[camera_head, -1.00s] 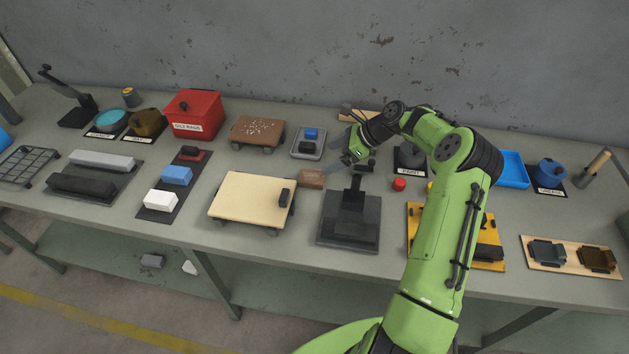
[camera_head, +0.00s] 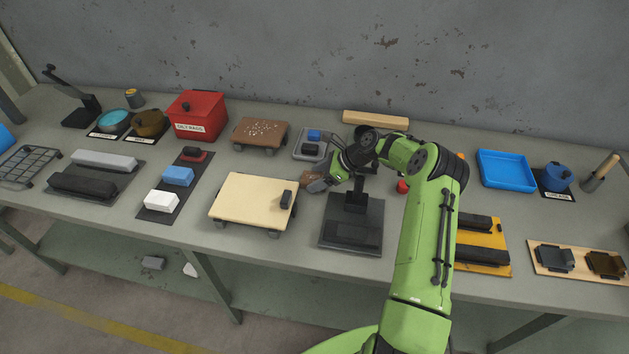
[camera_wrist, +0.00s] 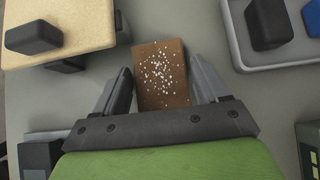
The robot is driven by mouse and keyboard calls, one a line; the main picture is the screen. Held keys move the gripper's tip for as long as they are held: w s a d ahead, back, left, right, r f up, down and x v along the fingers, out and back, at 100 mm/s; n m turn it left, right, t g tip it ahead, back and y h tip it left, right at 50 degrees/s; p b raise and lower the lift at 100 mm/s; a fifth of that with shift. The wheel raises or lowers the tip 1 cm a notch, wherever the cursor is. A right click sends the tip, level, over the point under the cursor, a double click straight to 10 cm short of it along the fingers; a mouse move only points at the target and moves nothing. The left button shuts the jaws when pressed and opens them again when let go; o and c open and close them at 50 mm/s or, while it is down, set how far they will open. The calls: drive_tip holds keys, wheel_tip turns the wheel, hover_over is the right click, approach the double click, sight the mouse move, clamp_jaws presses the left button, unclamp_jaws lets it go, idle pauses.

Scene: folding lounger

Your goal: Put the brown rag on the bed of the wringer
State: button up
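A small brown block-like piece with white specks (camera_wrist: 160,70), which I take for the brown rag, lies on the bench between my fingers in the wrist view. In the head view the brown rag (camera_head: 308,179) is partly hidden by my gripper (camera_head: 320,185). My gripper is open, with one finger on each side of the rag in the wrist view (camera_wrist: 163,85); I see a gap on both sides. A black stand with a post and a flat bed (camera_head: 350,236), seemingly the wringer, stands just right and in front of the gripper.
A cream board on wheels (camera_head: 250,203) with a black block stands left of the gripper. A grey tray (camera_head: 308,156) with a blue and a black block is behind it. A red lidded bin (camera_head: 195,118) and a brown speckled cart (camera_head: 262,130) stand further left.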

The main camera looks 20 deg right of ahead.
drive_tip(key=c, duration=0.7)
wheel_tip(320, 180, up, 10)
drive_tip(key=p, duration=0.1)
drive_tip(key=shift+p, duration=0.3)
